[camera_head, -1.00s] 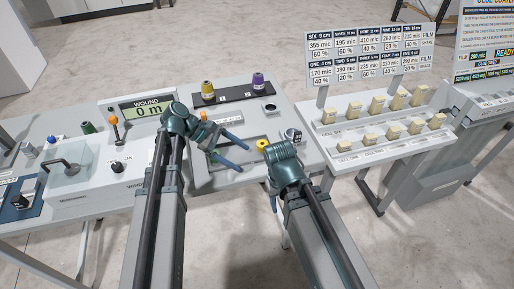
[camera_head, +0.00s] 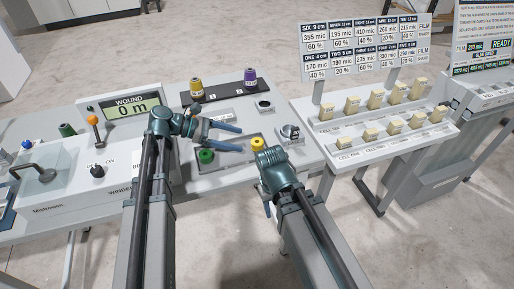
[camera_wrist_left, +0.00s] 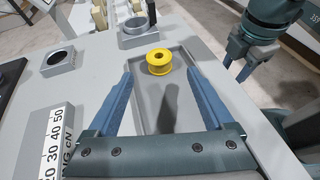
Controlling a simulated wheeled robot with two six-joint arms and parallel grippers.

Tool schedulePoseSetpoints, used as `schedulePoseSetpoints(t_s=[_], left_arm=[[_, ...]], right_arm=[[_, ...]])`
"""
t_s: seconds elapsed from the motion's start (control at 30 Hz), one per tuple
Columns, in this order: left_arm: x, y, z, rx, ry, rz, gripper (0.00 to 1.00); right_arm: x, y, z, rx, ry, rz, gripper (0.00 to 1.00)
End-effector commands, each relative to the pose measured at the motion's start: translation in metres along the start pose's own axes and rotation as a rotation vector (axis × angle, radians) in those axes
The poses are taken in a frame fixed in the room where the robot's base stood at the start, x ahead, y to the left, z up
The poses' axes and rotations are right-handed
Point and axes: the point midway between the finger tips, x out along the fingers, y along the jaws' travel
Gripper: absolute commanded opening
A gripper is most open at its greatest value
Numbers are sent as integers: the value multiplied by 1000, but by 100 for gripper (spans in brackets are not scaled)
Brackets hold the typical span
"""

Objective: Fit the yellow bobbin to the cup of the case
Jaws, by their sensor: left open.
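The yellow bobbin (camera_head: 257,142) stands in a shallow grey tray on the bench, and it also shows in the left wrist view (camera_wrist_left: 159,62). My left gripper (camera_head: 239,138) is open and empty, just left of the bobbin. In the left wrist view its two blue fingers (camera_wrist_left: 160,76) point toward the bobbin, which is beyond their tips. A round grey cup (camera_head: 289,132), likely that of the case, stands behind and right of the bobbin; its open top shows in the wrist view (camera_wrist_left: 138,30). My right gripper (camera_head: 268,208) hangs at the bench's front edge, its fingers mostly hidden.
A green bobbin (camera_head: 206,155) sits left of the yellow one. A square block with a round hole (camera_head: 264,106) is behind. Yellow (camera_head: 196,88) and purple (camera_head: 250,78) thread spools stand on a dark strip. The winder (camera_head: 97,172) is left, a sample rack (camera_head: 375,140) right.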

Motion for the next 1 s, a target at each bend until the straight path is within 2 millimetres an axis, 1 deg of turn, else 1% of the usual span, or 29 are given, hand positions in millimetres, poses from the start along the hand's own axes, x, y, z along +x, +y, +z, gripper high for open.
schedulePoseSetpoints(t_s=[0.03,0.1,0.37,0.47,0.57,0.7,0.8,1.0], left_arm=[[7,-1,-1,1,0,-2,86],[11,0,-1,1,0,0,86],[15,0,0,1,0,0,86],[22,0,1,2,0,-2,86],[34,0,3,2,0,-1,86],[55,1,3,2,0,-2,86],[65,1,4,2,0,-1,86],[66,1,6,1,0,1,86]], right_arm=[[4,0,0,0,0,0,50],[5,0,0,0,0,0,50],[5,0,0,0,0,0,50],[7,-1,0,0,0,0,50],[10,-1,-1,0,0,0,50],[18,-2,-1,0,0,0,50],[21,-2,-1,0,0,0,50],[20,-2,-1,0,0,0,50]])
